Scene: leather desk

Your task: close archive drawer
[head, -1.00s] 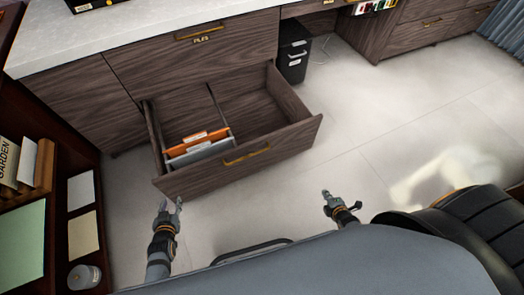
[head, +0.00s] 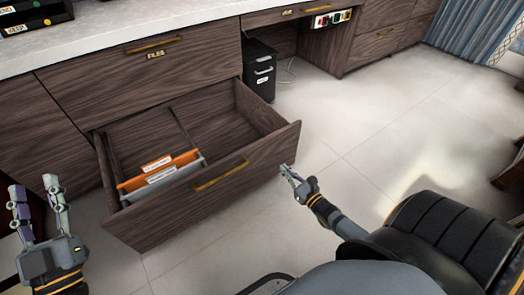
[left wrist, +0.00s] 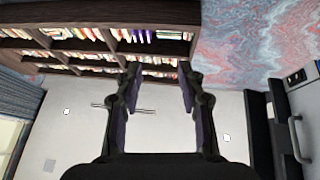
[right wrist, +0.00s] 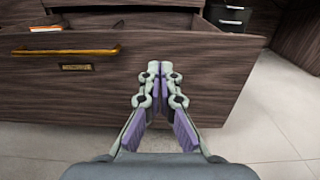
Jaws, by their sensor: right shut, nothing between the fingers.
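The archive drawer (head: 245,172) is a dark wood drawer pulled well out of the lower cabinet, with a brass handle (head: 220,174) on its front. Orange and grey folders (head: 160,172) stand inside it. My right gripper (head: 287,170) is shut and empty, close to the right end of the drawer front. In the right wrist view its fingertips (right wrist: 160,68) point at the wood front (right wrist: 215,75), right of the handle; I cannot tell whether they touch. My left gripper (head: 37,190) is open and empty, raised left of the drawer.
A black bin unit (head: 260,70) stands right of the drawer against the cabinet. A black chair (head: 435,235) is at the lower right. The pale floor (head: 370,120) is clear to the right. The left wrist view faces a bookshelf (left wrist: 100,45).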

